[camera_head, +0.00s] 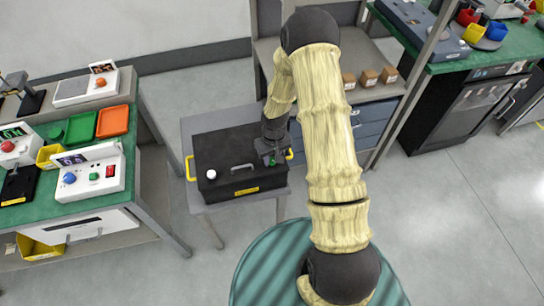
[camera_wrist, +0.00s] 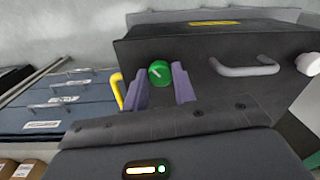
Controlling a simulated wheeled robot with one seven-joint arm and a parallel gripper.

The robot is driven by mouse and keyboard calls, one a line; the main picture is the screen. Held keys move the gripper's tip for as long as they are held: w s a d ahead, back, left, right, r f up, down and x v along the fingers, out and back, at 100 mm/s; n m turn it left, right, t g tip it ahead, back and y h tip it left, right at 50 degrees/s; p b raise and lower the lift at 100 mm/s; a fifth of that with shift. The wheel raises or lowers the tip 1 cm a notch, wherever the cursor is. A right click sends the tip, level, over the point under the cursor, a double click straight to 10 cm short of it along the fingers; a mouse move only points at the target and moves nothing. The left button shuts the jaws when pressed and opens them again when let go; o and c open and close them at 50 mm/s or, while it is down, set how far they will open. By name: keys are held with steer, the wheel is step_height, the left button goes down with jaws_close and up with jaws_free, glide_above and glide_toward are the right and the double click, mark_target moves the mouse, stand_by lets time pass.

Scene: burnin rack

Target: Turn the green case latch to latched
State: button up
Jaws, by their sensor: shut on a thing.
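The black case (camera_head: 222,147) sits on a small grey table, its lid closed. In the wrist view, the green case latch (camera_wrist: 159,73) is a round knob with a pale slanting pointer mark on the case top (camera_wrist: 205,51). My gripper (camera_wrist: 163,84) has one finger on each side of the latch and is shut on it. In the head view, my gripper (camera_head: 271,154) is over the right part of the case, and little of the latch shows. Whether the pointer stands at latched cannot be read.
The case also carries a grey handle (camera_wrist: 245,69), a white knob (camera_head: 211,174) and yellow side grips (camera_head: 189,168). A green bench (camera_head: 75,210) with devices stands at the left. A shelf with small brown boxes (camera_head: 368,78) is behind my arm. Floor is clear at the right.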

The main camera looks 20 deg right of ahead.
mark_target(272, 158)
steer(key=n+p, duration=0.1)
steer(key=n, duration=0.4)
steer(key=shift+w+r+n, duration=0.1)
steer(key=shift+w+n, duration=0.05)
steer(key=shift+n, duration=0.25)
steer(key=n+p, duration=0.1)
steer(key=n, duration=0.4)
steer(key=o, duration=1)
step_height(272, 158, up, 17)
steer(key=shift+w+r, duration=0.15)
steer(key=shift+w, duration=0.15)
